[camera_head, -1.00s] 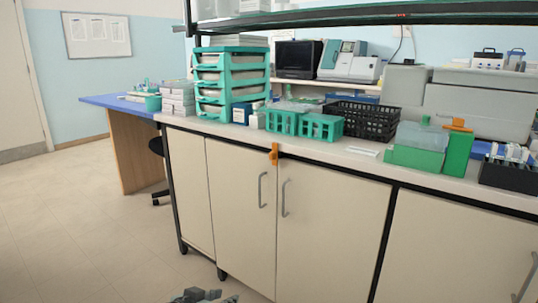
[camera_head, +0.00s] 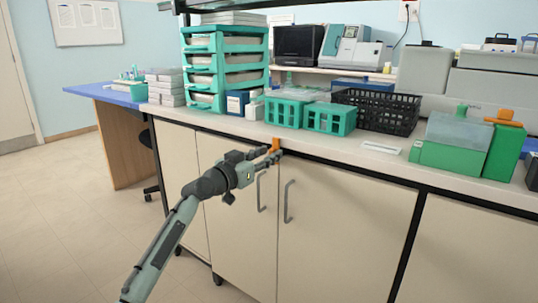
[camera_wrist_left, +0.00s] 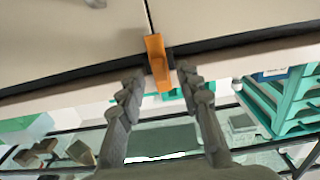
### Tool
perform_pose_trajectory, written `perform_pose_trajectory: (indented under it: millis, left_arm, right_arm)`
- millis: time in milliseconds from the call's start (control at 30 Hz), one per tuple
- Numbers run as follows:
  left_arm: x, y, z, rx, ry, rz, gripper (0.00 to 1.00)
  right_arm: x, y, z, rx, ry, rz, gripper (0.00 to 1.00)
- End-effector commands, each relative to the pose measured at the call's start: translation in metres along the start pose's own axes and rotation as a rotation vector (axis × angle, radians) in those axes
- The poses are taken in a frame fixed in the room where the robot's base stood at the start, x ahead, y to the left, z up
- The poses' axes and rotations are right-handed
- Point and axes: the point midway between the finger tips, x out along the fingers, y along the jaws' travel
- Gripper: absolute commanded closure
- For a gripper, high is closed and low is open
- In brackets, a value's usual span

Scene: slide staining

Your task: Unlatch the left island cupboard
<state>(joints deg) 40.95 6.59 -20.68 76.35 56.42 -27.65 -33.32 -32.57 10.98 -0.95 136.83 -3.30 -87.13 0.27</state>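The island cupboard has two cream doors with grey handles, the left door (camera_head: 235,225) and the right door (camera_head: 340,230). Both look closed. An orange latch (camera_head: 276,145) sits at the top of the seam between them, under the counter edge. My left gripper (camera_head: 272,157) is at the latch, its arm reaching up from the lower left. In the left wrist view, the orange latch (camera_wrist_left: 157,62) shows between the two spread grey fingers of the gripper (camera_wrist_left: 158,82). The fingers look apart from it on both sides. My right gripper is not in view.
The white counter (camera_head: 375,165) above holds teal racks (camera_head: 330,118), a black basket (camera_head: 378,112), a green box (camera_head: 450,145) and a teal drawer tower (camera_head: 225,70). A blue-topped desk (camera_head: 105,93) stands at the left. The floor (camera_head: 75,230) in front is clear.

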Motion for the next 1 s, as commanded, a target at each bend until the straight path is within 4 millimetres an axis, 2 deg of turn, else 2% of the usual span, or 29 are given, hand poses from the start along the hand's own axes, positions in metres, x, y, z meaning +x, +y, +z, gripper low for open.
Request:
perform_pose_trajectory:
  millis: [100, 367, 667, 1000]
  left_arm:
    - [0.0083, 0.0006, 0.0001, -0.001, -0.001, 0.001, 0.66]
    - [0.0099, 0.0005, 0.0005, 0.0, -0.001, 0.001, 0.66]
    - [0.0097, 0.0004, 0.0005, 0.0, -0.001, 0.0, 1.0]
    - [0.0098, 0.0003, -0.0001, -0.016, 0.0, 0.0, 1.0]
  right_arm:
    - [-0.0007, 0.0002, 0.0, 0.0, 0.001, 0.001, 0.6]
    - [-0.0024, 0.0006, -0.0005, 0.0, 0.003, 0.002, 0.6]
    - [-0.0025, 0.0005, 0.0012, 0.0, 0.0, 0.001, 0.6]
    - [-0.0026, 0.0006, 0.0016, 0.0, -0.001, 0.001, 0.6]
